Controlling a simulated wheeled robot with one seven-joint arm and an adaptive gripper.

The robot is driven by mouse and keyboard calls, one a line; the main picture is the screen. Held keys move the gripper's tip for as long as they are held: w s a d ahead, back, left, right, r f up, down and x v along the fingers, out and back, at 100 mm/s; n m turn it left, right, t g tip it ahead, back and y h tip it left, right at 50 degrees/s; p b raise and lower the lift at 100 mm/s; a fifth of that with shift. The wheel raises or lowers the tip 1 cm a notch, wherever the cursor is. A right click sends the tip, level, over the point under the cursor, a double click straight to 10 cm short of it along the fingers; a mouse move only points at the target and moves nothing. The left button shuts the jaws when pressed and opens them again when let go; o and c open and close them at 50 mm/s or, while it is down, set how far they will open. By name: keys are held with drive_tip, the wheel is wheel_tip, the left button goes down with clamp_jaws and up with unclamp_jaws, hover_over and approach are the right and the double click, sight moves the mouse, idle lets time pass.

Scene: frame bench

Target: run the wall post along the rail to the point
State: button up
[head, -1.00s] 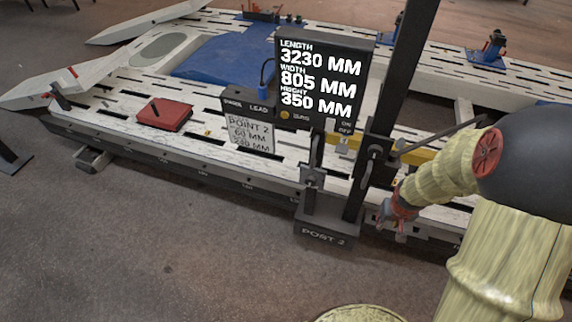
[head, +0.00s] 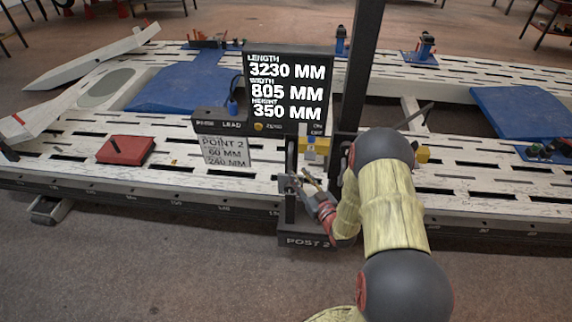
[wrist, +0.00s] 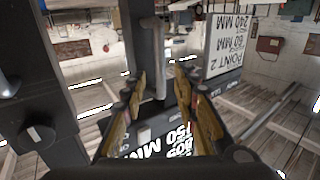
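The wall post, marked POST 2 (head: 305,241), stands upright at the bench's near side, with a tall dark column (head: 366,65) and a shorter upright beside it. The rail (head: 150,200) is the dark numbered strip along the bench's near edge. My gripper (head: 296,180) is in front of the shorter upright. In the wrist view, its fingers (wrist: 160,80) are apart, with a grey bar handle (wrist: 160,50) showing between or just beyond them; contact cannot be told. A card (head: 225,151) reads POINT 2, 60 MM, 240 MM.
A black display (head: 288,88) reads length 3230, width 805, height 350 MM. A red block (head: 126,149) lies on the slotted white bench (head: 60,135). Blue pads (head: 520,110) lie on the frame. The floor (head: 130,270) at front left is clear.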

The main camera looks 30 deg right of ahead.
sight(291, 164)
drive_tip(key=shift+w+r+b, duration=0.1)
drive_tip(key=shift+w+b, duration=0.6)
drive_tip(key=shift+w, duration=3.2)
drive_tip(key=c, duration=0.3)
drive_tip(key=c, duration=0.4)
clamp_jaws()
